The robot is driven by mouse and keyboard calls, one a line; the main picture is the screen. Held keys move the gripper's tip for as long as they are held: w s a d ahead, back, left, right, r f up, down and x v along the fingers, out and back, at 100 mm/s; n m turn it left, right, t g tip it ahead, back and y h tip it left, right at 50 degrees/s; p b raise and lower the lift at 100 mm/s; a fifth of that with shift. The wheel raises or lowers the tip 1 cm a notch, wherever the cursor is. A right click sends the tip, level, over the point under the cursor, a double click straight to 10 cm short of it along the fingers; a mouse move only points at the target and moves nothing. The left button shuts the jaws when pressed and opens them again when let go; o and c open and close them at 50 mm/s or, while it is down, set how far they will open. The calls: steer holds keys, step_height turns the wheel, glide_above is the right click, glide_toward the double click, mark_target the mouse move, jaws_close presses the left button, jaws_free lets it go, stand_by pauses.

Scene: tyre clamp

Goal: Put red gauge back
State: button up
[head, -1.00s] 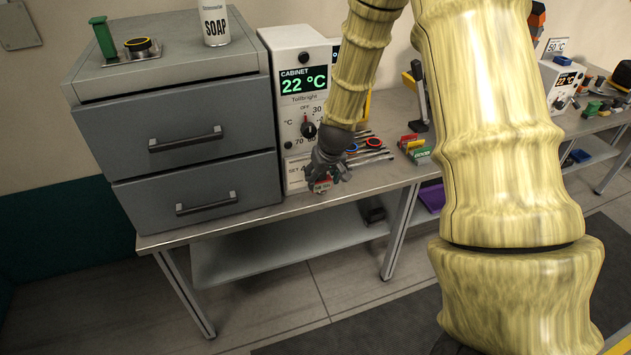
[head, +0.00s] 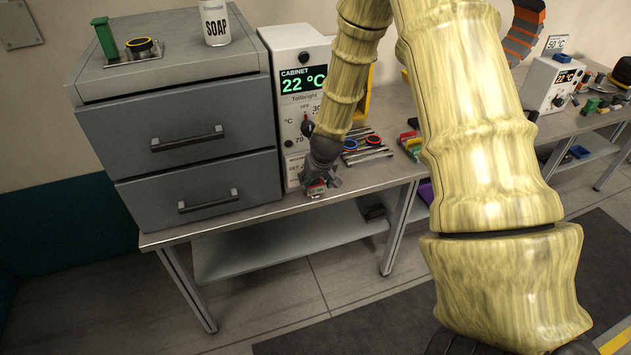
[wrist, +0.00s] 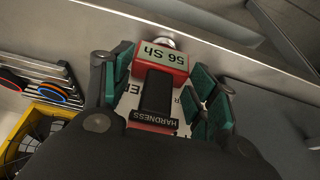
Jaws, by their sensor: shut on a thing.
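The red gauge (wrist: 160,72) has a pale display reading "56 Sh" and a black part labelled "HARDNESS". My gripper (wrist: 158,92) has its green-padded fingers on both sides of it and is shut on it. In the head view my gripper (head: 321,178) is low over the bench's front edge, in front of the cabinet controller, with a bit of the gauge (head: 317,190) showing below. A white, lettered surface (wrist: 130,97) lies under or behind the gauge, its text partly hidden. I cannot tell whether the gauge touches the bench.
The white cabinet controller (head: 297,100) stands close behind my gripper, and the grey drawer unit (head: 185,130) is to its left. A rack of tools with blue and red rings (head: 366,147) lies to the right. The bench front edge (head: 230,222) is close by.

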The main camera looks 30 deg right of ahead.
steer(key=shift+f, duration=0.15)
steer(key=o, duration=0.9)
steer(key=shift+o, duration=0.2)
steer(key=shift+b+v, duration=0.85)
steer(key=shift+v, duration=5.15)
steer(key=s+a+f+g, duration=0.1)
steer(key=s+a+f, duration=0.15)
steer(key=f, duration=0.45)
steer(key=s+a+f, duration=0.2)
steer(key=s+f, duration=0.2)
steer(key=f, duration=0.3)
steer(key=s+a+f+g, duration=0.1)
steer(key=s+a+f, duration=0.4)
steer(key=s, duration=0.4)
steer(key=s+a+f+n+g, duration=0.1)
steer(key=s+a+f, duration=0.4)
steer(key=s+f, duration=0.3)
steer(key=s+a+f+n+g+y, duration=0.1)
steer(key=s+a+f, duration=0.4)
steer(key=s, duration=0.6)
steer(key=shift+s+f, duration=0.35)
steer(key=shift+f, duration=0.65)
